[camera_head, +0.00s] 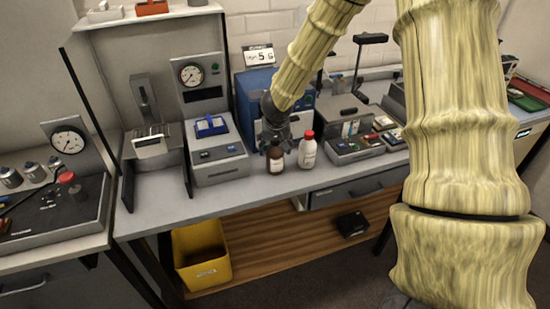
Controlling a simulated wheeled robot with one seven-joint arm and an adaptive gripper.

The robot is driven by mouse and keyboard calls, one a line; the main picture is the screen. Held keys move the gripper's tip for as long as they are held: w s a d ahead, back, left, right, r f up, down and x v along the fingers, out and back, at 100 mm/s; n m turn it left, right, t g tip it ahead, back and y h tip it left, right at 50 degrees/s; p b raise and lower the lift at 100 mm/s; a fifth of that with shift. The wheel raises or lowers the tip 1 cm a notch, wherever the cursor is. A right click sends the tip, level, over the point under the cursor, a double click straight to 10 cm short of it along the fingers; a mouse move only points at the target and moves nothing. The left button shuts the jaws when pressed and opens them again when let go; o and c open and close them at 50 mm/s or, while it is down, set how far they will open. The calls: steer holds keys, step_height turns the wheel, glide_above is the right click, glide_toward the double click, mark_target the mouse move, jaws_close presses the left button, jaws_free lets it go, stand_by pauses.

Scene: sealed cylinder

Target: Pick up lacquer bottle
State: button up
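A small brown bottle (275,161) with a pale label stands upright on the grey bench top. A white bottle (307,154) with a red cap and a label stands upright just to its right. The labels are too small to read, so I cannot tell which one is the lacquer bottle. My dark gripper (275,143) points down over the brown bottle and hides its top. I cannot tell whether the fingers touch it or how far they are apart. The white bottle stands clear beside the gripper.
A grey device (217,157) with a blue top stands left of the bottles. A blue machine (258,84) is behind my gripper. A grey instrument case (352,150) is to the right. The bench top (240,190) is free in front. A yellow bin (202,256) sits below.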

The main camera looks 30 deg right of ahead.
steer(key=c, duration=0.8)
steer(key=shift+c, duration=0.2)
